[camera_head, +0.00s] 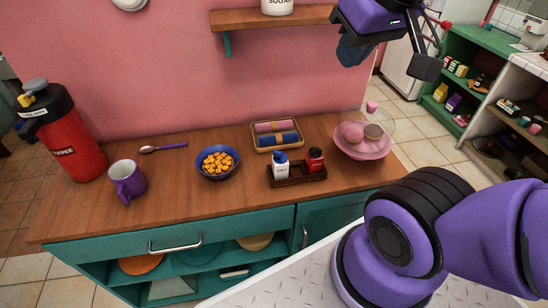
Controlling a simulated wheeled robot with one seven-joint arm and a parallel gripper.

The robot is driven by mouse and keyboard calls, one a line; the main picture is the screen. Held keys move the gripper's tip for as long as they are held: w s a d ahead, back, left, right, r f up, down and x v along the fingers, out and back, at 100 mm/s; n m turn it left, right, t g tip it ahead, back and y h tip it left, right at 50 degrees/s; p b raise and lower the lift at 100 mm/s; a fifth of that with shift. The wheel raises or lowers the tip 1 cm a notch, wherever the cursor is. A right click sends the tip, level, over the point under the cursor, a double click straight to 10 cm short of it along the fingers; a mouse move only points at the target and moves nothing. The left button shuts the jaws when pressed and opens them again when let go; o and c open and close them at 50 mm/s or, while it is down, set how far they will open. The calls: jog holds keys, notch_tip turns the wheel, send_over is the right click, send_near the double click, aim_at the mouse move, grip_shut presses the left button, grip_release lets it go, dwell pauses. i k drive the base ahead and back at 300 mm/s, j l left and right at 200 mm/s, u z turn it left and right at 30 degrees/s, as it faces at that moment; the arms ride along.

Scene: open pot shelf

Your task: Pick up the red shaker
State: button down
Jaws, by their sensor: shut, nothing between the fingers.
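The red shaker (315,160) has a dark top and stands upright in the right part of a small dark wooden tray (297,178) on the counter. A white salt shaker (281,169) with a blue top stands beside it, to its left. My gripper (354,51) is at the top of the view, up and to the right of the red shaker and well apart from it. It is shut and empty. The fingertips show only as a small dark shape, and the arm is partly cut off by the top edge.
A pink dish (362,147) with a clear cover stands right of the tray. A rack of rolled cloths (277,136) lies behind it. A blue bowl (218,162), purple mug (127,181), spoon (163,148) and red coffee flask (72,140) stand left. A wall shelf (255,18) hangs above.

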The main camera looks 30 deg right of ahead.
aim_at(313, 166)
jog(key=z, duration=1.25)
jog(key=k+j+z, duration=0.2)
jog(key=k+j, duration=0.2)
jog(key=k+j+z, duration=0.25)
jog(key=k, duration=0.25)
